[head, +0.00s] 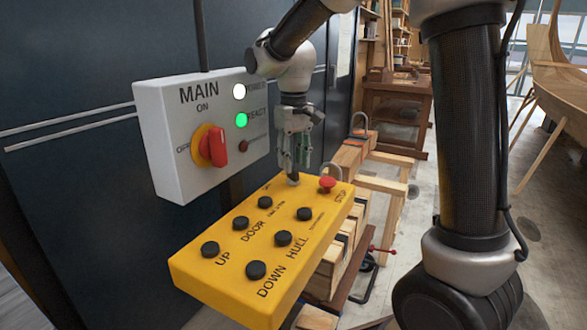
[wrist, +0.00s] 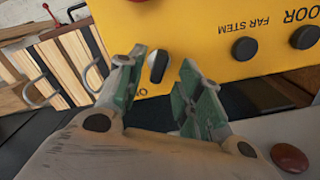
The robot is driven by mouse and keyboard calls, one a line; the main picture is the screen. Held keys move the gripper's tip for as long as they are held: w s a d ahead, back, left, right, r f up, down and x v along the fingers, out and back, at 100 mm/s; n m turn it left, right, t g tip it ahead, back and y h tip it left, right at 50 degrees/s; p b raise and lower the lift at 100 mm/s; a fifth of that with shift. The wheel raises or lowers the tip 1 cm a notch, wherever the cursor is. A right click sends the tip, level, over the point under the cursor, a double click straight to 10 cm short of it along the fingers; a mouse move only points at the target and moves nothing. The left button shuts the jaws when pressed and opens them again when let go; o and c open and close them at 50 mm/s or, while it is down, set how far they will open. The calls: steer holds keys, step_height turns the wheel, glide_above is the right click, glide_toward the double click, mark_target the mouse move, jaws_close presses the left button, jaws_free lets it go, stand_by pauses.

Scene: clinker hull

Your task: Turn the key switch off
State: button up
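The yellow control box (head: 229,262) lies tilted below the grey MAIN panel. At its far end a small pale knob, apparently the key switch (head: 293,179), sits below my gripper (head: 294,168). In the wrist view the key switch (wrist: 159,66) is a black and white knob on the yellow face, between the two green fingertips. My gripper (wrist: 163,72) is open, with a gap on both sides of the knob.
A red STOP button (head: 327,184) stands close to the right of my gripper, with several black buttons nearer. The grey MAIN panel (head: 177,180) carries a red rotary switch (head: 214,146) and a lit green lamp (head: 241,120). Stacked timber (head: 345,245) lies beside the box.

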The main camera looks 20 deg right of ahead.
mark_target(295, 170)
steer(key=shift+f, duration=1.55)
jaws_close()
steer(key=shift+n, duration=0.3)
steer(key=n, duration=0.5)
steer(key=shift+d+n, duration=0.15)
steer(key=shift+n, duration=0.15)
steer(key=n, duration=0.5)
steer(key=shift+w+n, duration=0.15)
steer(key=shift+n, duration=0.15)
